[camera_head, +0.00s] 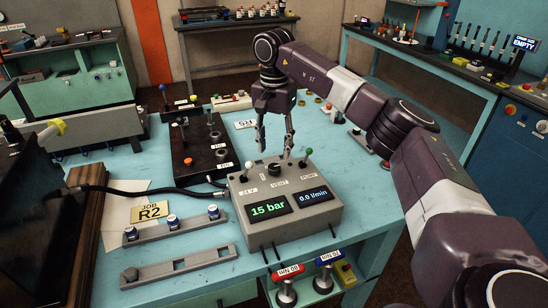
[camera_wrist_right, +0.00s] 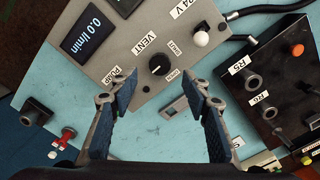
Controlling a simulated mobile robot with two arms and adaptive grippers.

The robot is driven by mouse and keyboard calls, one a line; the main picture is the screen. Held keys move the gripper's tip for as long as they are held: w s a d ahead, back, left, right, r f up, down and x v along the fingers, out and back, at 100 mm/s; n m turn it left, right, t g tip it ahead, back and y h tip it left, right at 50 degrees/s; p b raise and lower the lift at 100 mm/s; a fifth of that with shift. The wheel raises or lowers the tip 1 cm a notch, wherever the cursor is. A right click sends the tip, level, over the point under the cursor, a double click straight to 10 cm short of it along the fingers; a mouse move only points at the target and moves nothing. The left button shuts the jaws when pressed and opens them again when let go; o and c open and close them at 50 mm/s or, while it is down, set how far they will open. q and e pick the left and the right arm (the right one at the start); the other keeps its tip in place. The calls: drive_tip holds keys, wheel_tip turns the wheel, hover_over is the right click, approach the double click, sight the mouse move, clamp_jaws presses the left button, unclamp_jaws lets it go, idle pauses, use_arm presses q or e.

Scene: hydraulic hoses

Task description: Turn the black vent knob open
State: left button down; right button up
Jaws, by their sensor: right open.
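The black vent knob (camera_head: 274,169) is on the top face of the grey control box (camera_head: 290,222), between the white-tipped and green-tipped levers. In the right wrist view the round knob (camera_wrist_right: 160,64) sits beside the VENT label, with two small labels near it too small to read surely. My right gripper (camera_head: 276,153) is open and empty, pointing down above the back of the box. In the wrist view its two fingertips (camera_wrist_right: 162,86) are spread on either side, just short of the knob and apart from it. My left gripper is not in view.
The box displays read 15 bar and 0.0 l/min. The white-tipped lever (camera_head: 248,166) and green-tipped lever (camera_head: 307,153) flank the knob closely. A black valve block (camera_head: 202,150) stands behind left. A grey rail with fittings (camera_head: 172,227) lies left. The blue tabletop right of the box is clear.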

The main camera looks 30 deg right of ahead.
sight(274, 166)
drive_tip(key=f, duration=0.2)
drive_tip(key=shift+s+a+f+p, duration=0.1)
drive_tip(key=shift+s+f+p, duration=0.2)
drive_tip(key=shift+f+p, duration=0.1)
drive_tip(key=shift+w+f, duration=0.25)
drive_tip(key=shift+f, duration=1.2)
drive_tip(key=c, duration=0.4)
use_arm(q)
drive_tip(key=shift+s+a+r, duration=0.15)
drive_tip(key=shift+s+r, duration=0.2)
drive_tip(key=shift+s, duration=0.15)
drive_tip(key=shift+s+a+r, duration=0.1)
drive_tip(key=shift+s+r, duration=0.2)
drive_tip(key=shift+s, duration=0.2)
use_arm(e)
drive_tip(key=c, duration=0.8)
